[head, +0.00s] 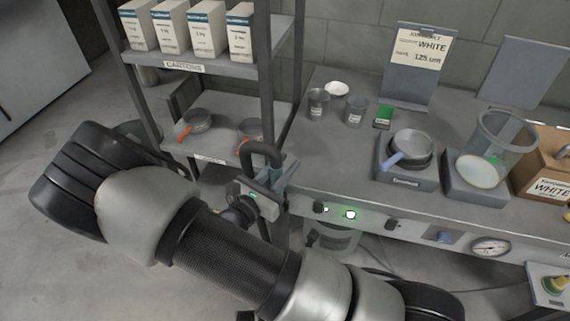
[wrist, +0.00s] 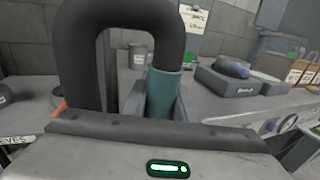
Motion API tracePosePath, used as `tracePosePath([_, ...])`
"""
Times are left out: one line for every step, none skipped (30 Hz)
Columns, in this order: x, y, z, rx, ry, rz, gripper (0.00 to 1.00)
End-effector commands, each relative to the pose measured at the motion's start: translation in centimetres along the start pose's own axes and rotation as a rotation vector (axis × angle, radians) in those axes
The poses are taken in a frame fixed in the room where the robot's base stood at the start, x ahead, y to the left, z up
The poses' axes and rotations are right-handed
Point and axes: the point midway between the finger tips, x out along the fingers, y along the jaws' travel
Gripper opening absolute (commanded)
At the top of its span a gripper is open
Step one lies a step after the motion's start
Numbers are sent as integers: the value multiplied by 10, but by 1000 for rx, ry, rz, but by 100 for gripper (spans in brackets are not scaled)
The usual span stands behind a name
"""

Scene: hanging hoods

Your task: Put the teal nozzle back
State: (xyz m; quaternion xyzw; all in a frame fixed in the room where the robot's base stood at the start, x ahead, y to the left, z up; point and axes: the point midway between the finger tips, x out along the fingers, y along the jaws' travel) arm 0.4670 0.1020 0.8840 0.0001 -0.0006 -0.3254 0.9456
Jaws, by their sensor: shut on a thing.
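The teal nozzle (wrist: 164,95) is a short upright sleeve on the end of a thick black hose (wrist: 72,60). The hose arches over it in the wrist view. My gripper (wrist: 160,108) is shut on the nozzle, with a grey finger on each side. Its lower end is hidden behind the gripper body. In the head view, my gripper (head: 272,187) is beside the left end of the bench, by a shelf post. The nozzle (head: 291,168) shows only partly there, with the black hose loop (head: 262,152) above. I cannot make out a holder for the nozzle.
The grey bench (head: 335,160) runs right, bearing cups, a dark pan (head: 411,148) on a grey block and a glass vessel (head: 500,135). A shelf rack (head: 190,70) with cartons and small pans stands left, close to my arm. A bucket (head: 335,238) is below the bench.

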Motion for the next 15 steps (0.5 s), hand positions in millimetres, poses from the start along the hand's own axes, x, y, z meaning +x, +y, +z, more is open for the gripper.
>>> tracePosePath([0,0,-3,0,-1,0,0])
tracePosePath([0,0,-4,0,-1,0,0])
tracePosePath([0,0,-5,0,-1,0,0])
tracePosePath([0,0,-6,0,-1,0,0])
tracePosePath([0,0,-7,0,-1,0,0])
tracePosePath([0,0,-9,0,-1,0,0])
tracePosePath([0,0,-10,0,-1,0,0])
tracePosePath([0,0,-11,0,-1,0,0])
tracePosePath([0,0,-12,0,-1,0,0])
tracePosePath([0,0,-13,0,-1,0,0])
tracePosePath([0,0,-14,0,-1,0,0])
tracePosePath([0,0,-16,0,-1,0,0])
tracePosePath([0,0,-17,0,-1,0,0])
tracePosePath([0,0,-18,0,-1,0,0])
tracePosePath([0,0,-20,0,-1,0,0])
